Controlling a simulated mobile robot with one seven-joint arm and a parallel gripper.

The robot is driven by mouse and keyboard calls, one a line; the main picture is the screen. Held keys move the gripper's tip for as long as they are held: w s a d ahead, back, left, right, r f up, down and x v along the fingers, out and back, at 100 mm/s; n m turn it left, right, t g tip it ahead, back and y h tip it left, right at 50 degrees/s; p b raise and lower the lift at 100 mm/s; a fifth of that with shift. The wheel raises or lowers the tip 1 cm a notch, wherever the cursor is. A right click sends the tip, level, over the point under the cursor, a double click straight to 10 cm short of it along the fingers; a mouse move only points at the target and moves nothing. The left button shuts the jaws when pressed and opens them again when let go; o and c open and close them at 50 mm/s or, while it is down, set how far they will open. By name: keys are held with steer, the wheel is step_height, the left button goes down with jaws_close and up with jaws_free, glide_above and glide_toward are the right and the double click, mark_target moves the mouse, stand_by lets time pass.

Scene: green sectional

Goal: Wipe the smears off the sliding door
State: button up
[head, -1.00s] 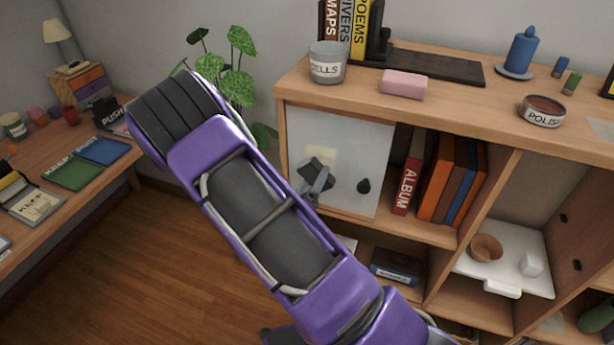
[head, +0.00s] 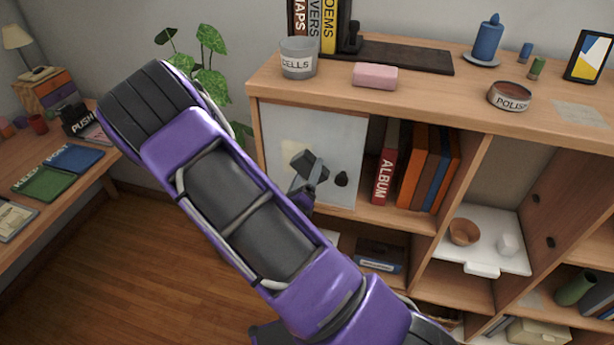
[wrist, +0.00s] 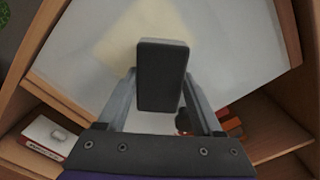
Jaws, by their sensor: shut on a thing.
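The sliding door (head: 345,130) is a pale panel over the upper left bay of the wooden shelf unit. It also fills much of the wrist view (wrist: 245,70). A faint yellowish smear (wrist: 120,42) shows on it in the wrist view, partly behind the block. My gripper (head: 304,186) is in front of the door and shut on a dark grey block (head: 308,165). The block stands upright between the fingers in the wrist view (wrist: 162,75); I cannot tell whether it touches the door. A dark round knob (head: 341,179) sits on the door, just right of the block.
Books (head: 425,170) stand in the open bay right of the door. The shelf top holds a CELLS jar (head: 298,58), a pink block (head: 375,76) and a POLISH tin (head: 509,96). A plant (head: 211,80) stands left of the unit. A white tray (head: 510,240) lies lower right.

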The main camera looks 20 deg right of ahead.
mark_target(281, 149)
steer(key=shift+r, duration=0.25)
steer(key=shift+w+a, duration=0.85)
steer(key=shift+a, duration=0.2)
steer(key=shift+w+a, duration=0.8)
steer(key=shift+a, duration=0.25)
steer(key=shift+w+a, duration=0.85)
steer(key=shift+a, duration=0.2)
steer(key=shift+r, duration=1.05)
steer(key=shift+s+d, duration=0.8)
steer(key=shift+d, duration=0.3)
steer(key=shift+s+d, duration=0.75)
steer(key=shift+d, duration=0.35)
steer(key=shift+s+d, duration=0.8)
steer(key=shift+d, duration=0.3)
steer(key=shift+v, duration=3)
steer(key=shift+a+f, duration=0.1)
